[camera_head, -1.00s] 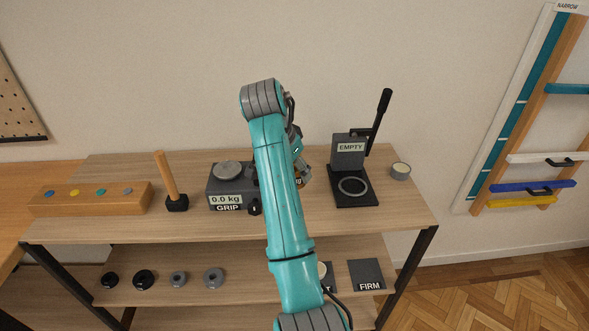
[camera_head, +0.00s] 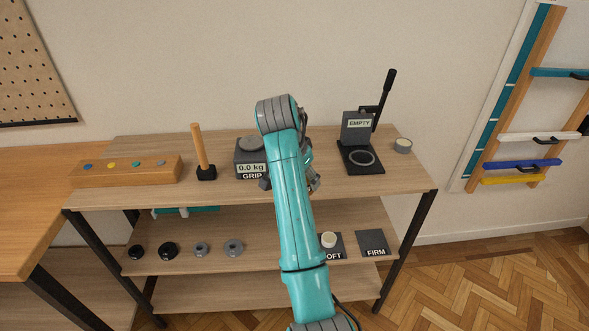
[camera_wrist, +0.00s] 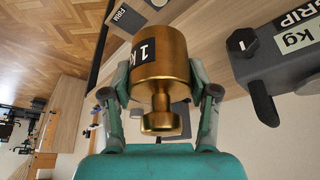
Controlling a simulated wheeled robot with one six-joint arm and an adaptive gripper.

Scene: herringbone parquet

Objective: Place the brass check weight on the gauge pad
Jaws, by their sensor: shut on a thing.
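The brass check weight (camera_wrist: 160,58), with a "1 k" label partly showing, is held in my gripper (camera_wrist: 160,82) in the wrist view. The fingers are shut on its sides, and its knob points back toward the palm. In the head view my arm hides the weight and most of the gripper. The grey gauge (camera_head: 252,171), marked GRIP and reading 0.0 kg, stands on the top shelf, just left of my arm. Its round pad (camera_head: 250,143) on top looks bare. The gauge also shows close at the right of the wrist view (camera_wrist: 285,68).
A mallet (camera_head: 203,155) and a wooden block with coloured dots (camera_head: 125,171) stand to the left. A press marked EMPTY (camera_head: 358,130) and a small round tin (camera_head: 403,146) stand to the right. Several rings and pads marked OFT and FIRM (camera_head: 374,243) lie below.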

